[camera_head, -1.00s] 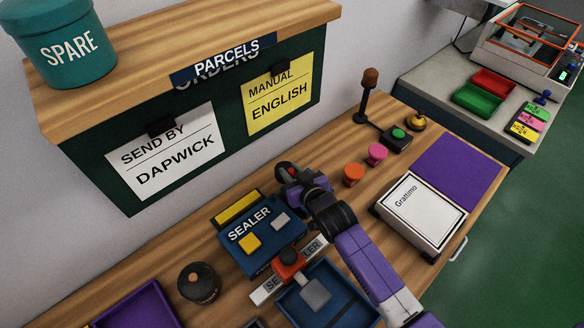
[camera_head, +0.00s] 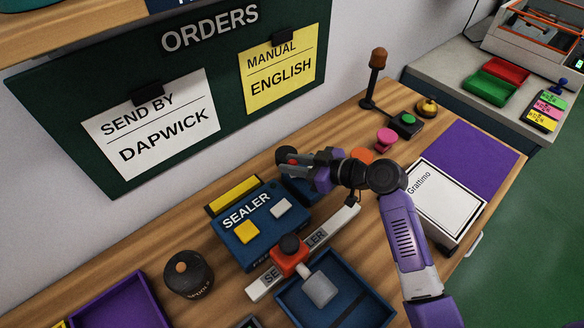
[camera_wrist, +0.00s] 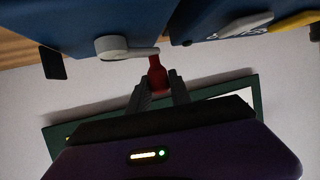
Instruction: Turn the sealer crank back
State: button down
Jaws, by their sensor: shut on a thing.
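The blue sealer (camera_head: 262,226) stands on the wooden bench, with a yellow and a grey button on its top. Its crank is at the right side of the body: in the wrist view a grey crank arm (camera_wrist: 125,48) runs to a red handle (camera_wrist: 157,72). My gripper (camera_wrist: 160,88) is shut on the red handle, its grey fingers on either side of it. In the head view my gripper (camera_head: 312,168) is at the sealer's far right corner, and my wrist hides most of the crank.
A blue tray (camera_head: 366,312) and a white label bar lie in front of the sealer. A dark round pot (camera_head: 188,276) stands to the left. Pink (camera_head: 386,138) and orange knobs, a green-button box (camera_head: 406,122) and a white box (camera_head: 436,205) are to the right.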

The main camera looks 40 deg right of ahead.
jog(key=n+y, duration=0.1)
jog(key=s+n+g+y, duration=0.1)
jog(key=shift+y+b, duration=0.3)
jog(key=shift+b, duration=0.05)
jog(key=shift+s+a+n+g+y+b, duration=0.1)
jog(key=shift+s+n+g+y+b, duration=0.2)
jog(key=shift+n+g+y, duration=0.45)
jog(key=shift+s+a+n+g+y+b, duration=0.1)
jog(key=shift+s+n+g+y, duration=0.45)
jog(key=shift+n, duration=0.4)
jog(key=shift+w+f, duration=0.1)
jog(key=c, duration=1.2)
grip_release()
jog(key=shift+o, duration=0.2)
jog(key=v, duration=0.7)
jog(key=shift+s+d+b, duration=0.25)
jog(key=shift+d+b, duration=0.05)
jog(key=shift+b, duration=0.05)
